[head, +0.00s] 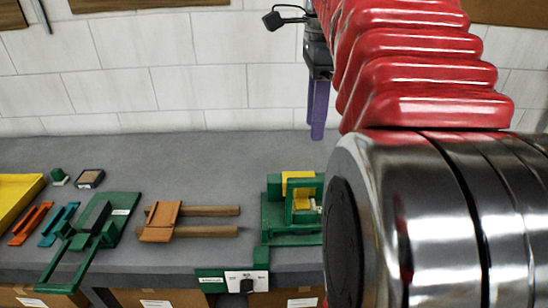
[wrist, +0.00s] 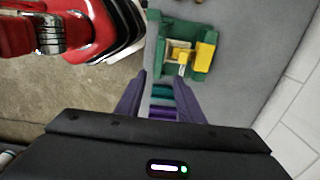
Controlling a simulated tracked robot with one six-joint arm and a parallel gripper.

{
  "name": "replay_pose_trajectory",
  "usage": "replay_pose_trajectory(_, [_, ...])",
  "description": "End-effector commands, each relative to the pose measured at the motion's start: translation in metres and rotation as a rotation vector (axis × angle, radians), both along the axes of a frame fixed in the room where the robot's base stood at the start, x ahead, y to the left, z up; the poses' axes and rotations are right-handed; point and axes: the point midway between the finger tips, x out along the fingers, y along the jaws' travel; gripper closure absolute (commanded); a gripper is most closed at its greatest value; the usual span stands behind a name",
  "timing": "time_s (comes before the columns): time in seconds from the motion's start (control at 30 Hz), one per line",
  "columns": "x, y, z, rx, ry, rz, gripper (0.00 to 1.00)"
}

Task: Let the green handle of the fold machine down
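A green machine with a yellow block (head: 300,184) stands on the bench right of centre, partly hidden by my arm; the wrist view shows it ahead of my gripper (wrist: 203,60). Another green machine (head: 122,204) with a dark bar stands at the left; its green U-shaped handle (head: 62,262) lies low and reaches past the bench's front edge. I cannot tell for sure which is the fold machine. My gripper (head: 318,130) has purple fingers and hangs above the bench, apart from both machines. In the wrist view its fingers (wrist: 162,100) stand apart, with teal and purple bars showing between them.
Between the machines lies a brown tool with two wooden handles (head: 200,211). Orange (head: 30,223) and blue (head: 58,225) tools and a yellow tray (head: 14,196) are at the left. A labelled panel with a black knob (head: 246,284) is at the front edge.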

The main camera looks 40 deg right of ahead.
Motion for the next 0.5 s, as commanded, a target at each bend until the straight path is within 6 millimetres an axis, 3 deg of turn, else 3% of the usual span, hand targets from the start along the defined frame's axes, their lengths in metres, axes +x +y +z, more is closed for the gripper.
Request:
replay_pose_trajectory(0.27, [0.0,0.0,-0.022,0.001,0.001,0.001,0.66])
replay_pose_trajectory(0.5, [-0.001,0.0,-0.055,0.001,0.002,0.001,0.66])
